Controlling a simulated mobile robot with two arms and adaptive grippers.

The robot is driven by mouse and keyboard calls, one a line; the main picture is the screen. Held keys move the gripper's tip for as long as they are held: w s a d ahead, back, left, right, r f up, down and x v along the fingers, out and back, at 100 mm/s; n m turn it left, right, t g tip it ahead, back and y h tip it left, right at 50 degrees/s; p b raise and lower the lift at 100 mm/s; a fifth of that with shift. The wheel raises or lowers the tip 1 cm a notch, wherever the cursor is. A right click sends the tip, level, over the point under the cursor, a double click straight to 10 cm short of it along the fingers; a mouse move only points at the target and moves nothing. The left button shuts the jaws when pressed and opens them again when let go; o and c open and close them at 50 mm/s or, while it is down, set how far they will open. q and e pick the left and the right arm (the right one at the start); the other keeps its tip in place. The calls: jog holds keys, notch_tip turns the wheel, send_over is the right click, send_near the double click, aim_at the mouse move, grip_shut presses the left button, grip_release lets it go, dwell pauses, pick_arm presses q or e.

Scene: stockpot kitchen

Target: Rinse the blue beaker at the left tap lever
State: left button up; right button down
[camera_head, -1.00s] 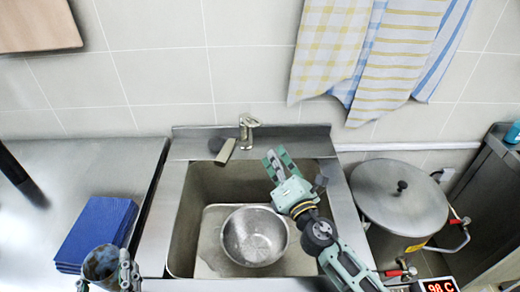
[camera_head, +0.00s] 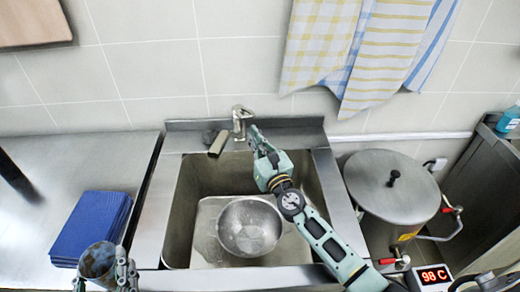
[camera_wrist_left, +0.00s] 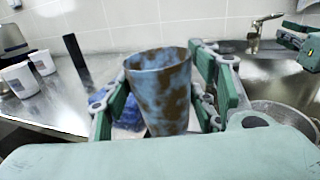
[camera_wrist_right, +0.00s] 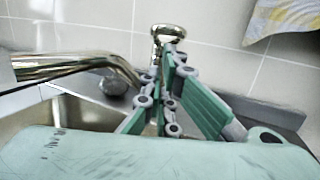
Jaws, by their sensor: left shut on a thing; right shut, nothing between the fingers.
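The blue beaker (camera_wrist_left: 160,90), stained with brown patches, is held upright in my left gripper (camera_head: 108,275). It shows at the lower left of the head view (camera_head: 98,262), left of the sink and in front of the blue cloth stack. The tap (camera_head: 240,118) stands at the back rim of the sink. It also shows in the right wrist view (camera_wrist_right: 80,66), with its round-topped lever (camera_wrist_right: 168,34) close behind the fingers. My right gripper (camera_head: 257,137) is shut and empty at the tap's right side. Whether it touches the lever, I cannot tell.
A metal bowl (camera_head: 249,227) lies in the sink basin (camera_head: 205,190). A blue folded stack (camera_head: 90,226) lies on the left counter. A lidded stockpot (camera_head: 392,195) stands right of the sink, with a 98 C display (camera_head: 434,275). Towels (camera_head: 370,50) hang above.

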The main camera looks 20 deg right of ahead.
jog(key=shift+w+a+r, duration=0.1)
jog(key=shift+w, duration=0.85)
